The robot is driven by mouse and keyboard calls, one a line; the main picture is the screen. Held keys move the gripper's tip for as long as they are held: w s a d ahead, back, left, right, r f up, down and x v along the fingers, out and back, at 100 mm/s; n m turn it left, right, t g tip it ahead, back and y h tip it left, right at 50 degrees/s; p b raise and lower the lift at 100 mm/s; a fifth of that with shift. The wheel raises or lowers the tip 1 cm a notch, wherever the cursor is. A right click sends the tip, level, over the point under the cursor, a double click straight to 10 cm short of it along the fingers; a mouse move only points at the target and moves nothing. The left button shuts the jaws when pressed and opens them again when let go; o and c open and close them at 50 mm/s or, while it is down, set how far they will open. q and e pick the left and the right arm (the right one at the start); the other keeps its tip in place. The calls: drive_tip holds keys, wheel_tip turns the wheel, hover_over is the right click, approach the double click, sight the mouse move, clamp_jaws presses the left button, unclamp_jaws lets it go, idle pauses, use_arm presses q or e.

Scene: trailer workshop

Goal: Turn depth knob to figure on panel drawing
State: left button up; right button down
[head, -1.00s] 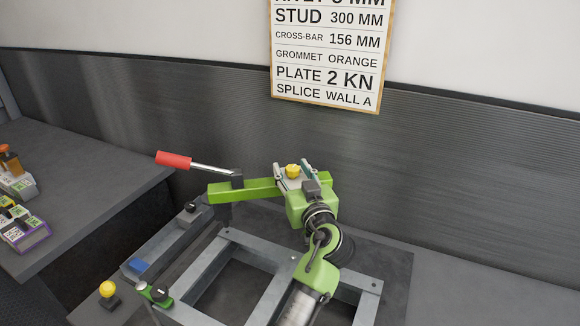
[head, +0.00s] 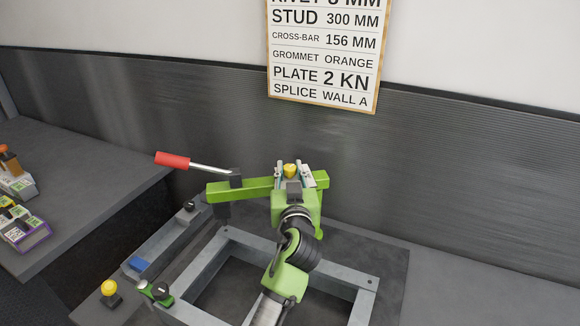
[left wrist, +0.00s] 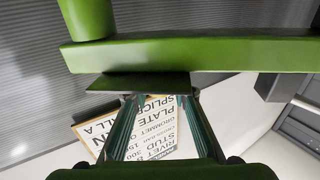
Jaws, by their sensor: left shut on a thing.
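In the left wrist view the fingers (left wrist: 160,110) reach up to a dark green plate (left wrist: 140,83) under the green arm (left wrist: 190,53); the knob cannot be made out there. A framed sheet (head: 323,60) on the wall lists stud 300 mm, cross-bar 156 mm, grommet orange, plate 2 kN and splice wall A. Its top line is cut off. My right gripper is not in view.
A red-handled lever (head: 172,159) sticks out left from the green arm. A grey metal frame (head: 350,285) lies below. Another yellow knob (head: 109,287) and a small green fitting (head: 155,293) are at lower left. Small labelled boxes (head: 27,226) stand on the left bench.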

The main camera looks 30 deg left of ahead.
use_arm(q)
drive_tip(key=m+t+h+p, duration=0.1)
drive_tip(key=h, duration=0.1)
drive_tip(key=m+h+p, duration=0.2)
drive_tip(key=m+t+h+p, duration=0.1)
drive_tip(key=h+p, duration=0.1)
drive_tip(key=shift+a+r+m+t, duration=0.15)
drive_tip(key=shift+r+m+t, duration=0.15)
drive_tip(key=shift+r, duration=0.05)
drive_tip(key=m+h+p, duration=0.1)
drive_tip(key=h+p, duration=0.1)
drive_tip(key=h, duration=0.1)
drive_tip(key=shift+f+m, duration=0.1)
drive_tip(key=shift+m, duration=0.3)
drive_tip(key=shift+m+h+p, duration=0.3)
drive_tip(key=shift+m+h, duration=0.1)
drive_tip(key=shift+h, duration=0.5)
drive_tip(key=shift+f+h, duration=0.1)
drive_tip(key=shift+h, duration=0.2)
drive_tip(key=o, duration=1.1)
drive_tip(key=shift+w+f, duration=0.1)
drive_tip(key=shift+f, duration=0.05)
drive_tip(key=s, duration=0.8)
drive_tip(key=s+a, duration=0.1)
drive_tip(key=s, duration=0.3)
